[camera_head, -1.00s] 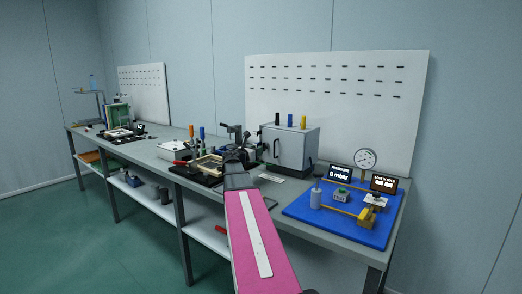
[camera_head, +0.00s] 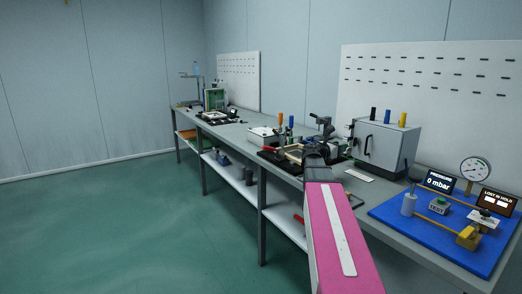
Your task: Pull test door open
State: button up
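A grey box-shaped cabinet (camera_head: 400,151) stands on the bench at the right of centre, with several coloured posts on its top. Its front door (camera_head: 379,152) carries a black vertical handle (camera_head: 367,146) near the left edge and looks closed. My pink arm rises from the bottom, and its dark end with my gripper (camera_head: 320,150) is over the bench, to the left of the cabinet. It appears apart from the handle. The fingers are too small and dark against the tools behind to tell open from shut.
A blue board (camera_head: 400,229) with a gauge (camera_head: 475,168) and displays lies at the right. A tray (camera_head: 285,160) and upright tools crowd the bench left of my gripper. A white plate (camera_head: 358,175) lies before the cabinet. Green floor (camera_head: 130,230) is free at the left.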

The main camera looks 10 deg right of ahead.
aim_at(380, 147)
jog(key=k+j, duration=0.1)
jog(key=j, duration=0.25)
jog(key=k+j, duration=0.1)
jog(key=j, duration=0.25)
jog(key=k+j, duration=0.1)
jog(key=j, duration=0.25)
jog(key=k+j, duration=0.1)
jog(key=j, duration=0.25)
